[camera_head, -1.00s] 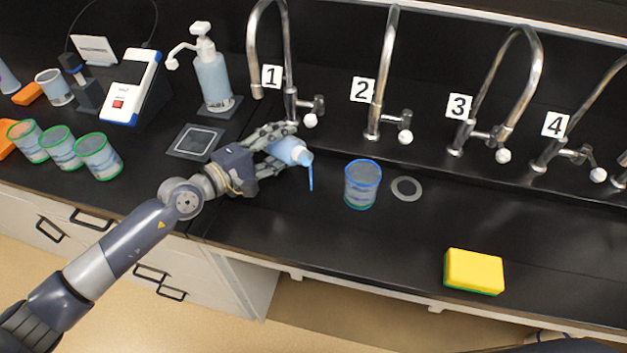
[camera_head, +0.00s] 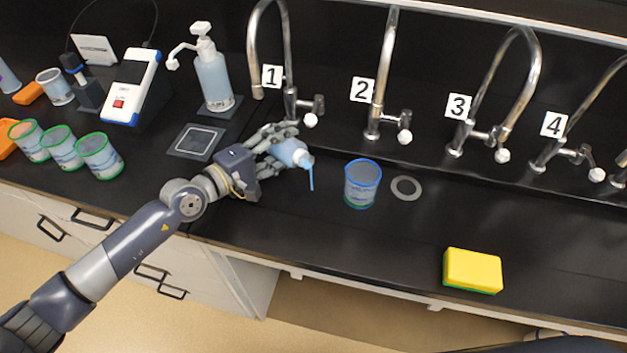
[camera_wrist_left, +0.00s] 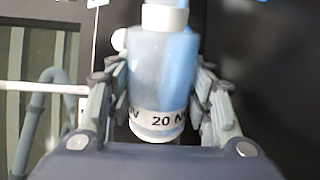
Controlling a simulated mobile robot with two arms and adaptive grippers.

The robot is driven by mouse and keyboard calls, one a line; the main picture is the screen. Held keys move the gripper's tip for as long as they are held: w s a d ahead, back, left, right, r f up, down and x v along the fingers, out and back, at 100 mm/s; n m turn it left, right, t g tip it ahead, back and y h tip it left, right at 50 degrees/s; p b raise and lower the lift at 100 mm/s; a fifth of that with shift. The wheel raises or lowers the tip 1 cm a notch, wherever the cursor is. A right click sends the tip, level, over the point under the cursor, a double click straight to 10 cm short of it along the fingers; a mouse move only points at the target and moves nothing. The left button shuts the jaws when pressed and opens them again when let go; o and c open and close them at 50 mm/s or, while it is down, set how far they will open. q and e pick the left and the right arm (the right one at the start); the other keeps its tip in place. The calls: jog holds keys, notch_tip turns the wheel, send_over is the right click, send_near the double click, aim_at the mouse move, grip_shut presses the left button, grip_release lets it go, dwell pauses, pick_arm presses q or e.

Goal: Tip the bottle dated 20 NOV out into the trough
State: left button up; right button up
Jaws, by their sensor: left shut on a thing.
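The bottle (camera_head: 290,153) is small and pale blue with a white neck. It lies tilted in my left gripper (camera_head: 275,147), mouth pointing right and down, with a thin blue stream falling from it over the black trough (camera_head: 330,215). In the left wrist view the bottle (camera_wrist_left: 160,75) sits between both fingers, and its band reads "20 N", the rest cut by the curve. My left gripper (camera_wrist_left: 160,95) is shut on it. The right gripper does not show.
A blue-rimmed jar (camera_head: 362,186) and a grey ring (camera_head: 406,188) lie to the right. A yellow sponge (camera_head: 472,270) is further right. Numbered taps, such as tap 1 (camera_head: 290,60), line the back. A pump bottle (camera_head: 213,80) and green-rimmed jars (camera_head: 99,156) stand left.

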pick_arm(q)
jog(key=shift+m, duration=0.3)
dwell(0.5)
jog(key=shift+s+d+r+m+t+y+p, duration=0.2)
jog(key=shift+r+m+p, duration=0.55)
jog(key=shift+p, duration=0.45)
jog(key=shift+s+d+r+m+t+y+p, duration=0.1)
jog(key=shift+s+d+r+m+p, duration=0.1)
jog(key=shift+r+m+p, duration=0.6)
dwell(1.3)
jog(key=shift+f+p, duration=0.25)
jog(key=shift+p, duration=0.1)
